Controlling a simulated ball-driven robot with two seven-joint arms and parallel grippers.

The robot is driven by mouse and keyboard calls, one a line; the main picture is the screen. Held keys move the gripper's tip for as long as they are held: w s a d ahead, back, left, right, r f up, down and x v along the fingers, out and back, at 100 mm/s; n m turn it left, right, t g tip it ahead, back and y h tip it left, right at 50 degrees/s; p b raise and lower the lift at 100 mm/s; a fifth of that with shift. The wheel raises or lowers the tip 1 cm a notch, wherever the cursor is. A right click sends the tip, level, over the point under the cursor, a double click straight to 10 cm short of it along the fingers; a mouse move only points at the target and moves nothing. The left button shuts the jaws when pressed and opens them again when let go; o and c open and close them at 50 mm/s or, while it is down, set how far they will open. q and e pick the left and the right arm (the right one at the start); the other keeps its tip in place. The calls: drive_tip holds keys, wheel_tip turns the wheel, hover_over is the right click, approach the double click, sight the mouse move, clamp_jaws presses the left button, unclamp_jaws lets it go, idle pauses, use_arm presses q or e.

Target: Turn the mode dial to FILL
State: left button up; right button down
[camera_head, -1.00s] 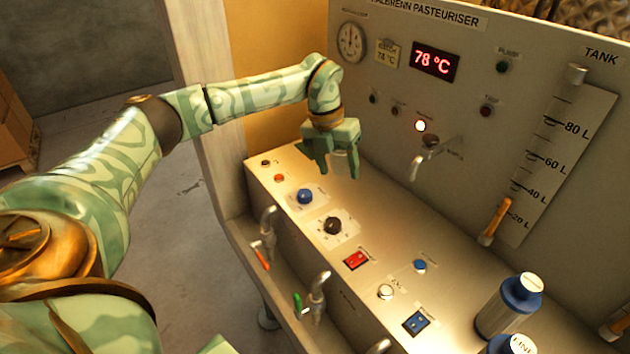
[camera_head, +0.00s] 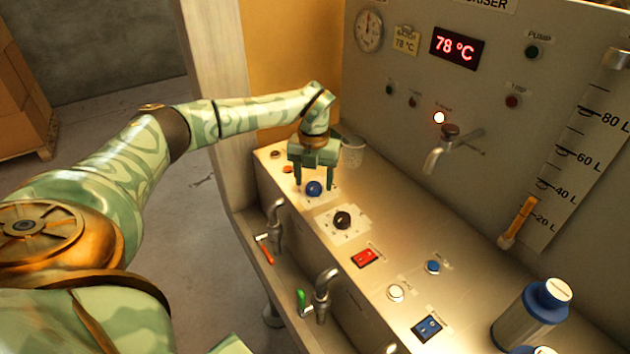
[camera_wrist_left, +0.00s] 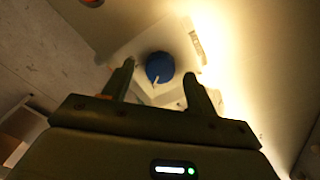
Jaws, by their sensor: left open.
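A blue knob (camera_head: 313,188) sits on a pale plate at the far end of the sloped panel. In the left wrist view the blue knob (camera_wrist_left: 160,67) shows a white pointer line. A black knob (camera_head: 342,220) on a white plate with marks round it is nearer. I cannot read the labels, so which one is the mode dial is not clear. My left gripper (camera_head: 314,184) is open, fingers down, over the blue knob. In the left wrist view its fingertips (camera_wrist_left: 157,76) appear on either side of the knob; contact cannot be told. My right gripper is out of view.
A red rocker switch (camera_head: 365,258), a blue button (camera_head: 433,267), a white button (camera_head: 396,292) and a blue switch (camera_head: 428,328) line the panel. A clear cup (camera_head: 352,152) stands behind the gripper.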

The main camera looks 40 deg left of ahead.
use_arm(q)
drive_tip(key=shift+f, duration=0.65)
drive_tip(key=c, duration=1)
drive_tip(key=shift+r, duration=0.1)
